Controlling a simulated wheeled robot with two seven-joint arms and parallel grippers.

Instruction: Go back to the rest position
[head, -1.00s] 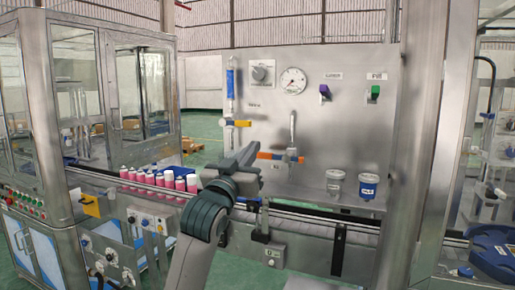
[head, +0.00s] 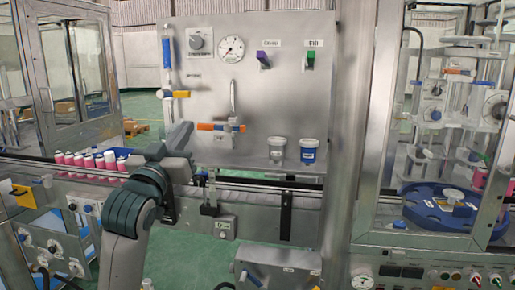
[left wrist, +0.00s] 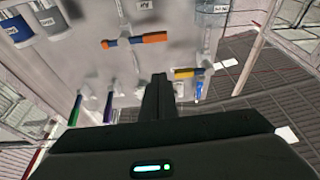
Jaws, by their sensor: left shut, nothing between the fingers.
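My left gripper (head: 180,136) is in front of the grey panel, left of the orange-handled valve (head: 218,127) and below the yellow-handled valve (head: 175,94). In the left wrist view its fingers (left wrist: 158,92) are together with nothing between them. There the orange handle (left wrist: 135,40) lies beyond the fingertips and the yellow handle (left wrist: 192,72) to their right, both apart from the fingers. My right gripper is not in view.
The panel (head: 265,100) carries a gauge (head: 231,48), a purple switch (head: 263,59) and a green switch (head: 310,59). Two lidded cups (head: 308,150) stand at its foot. Several pink cans (head: 90,160) stand on the conveyor at left. A blue round fixture (head: 440,208) sits at right behind a metal frame.

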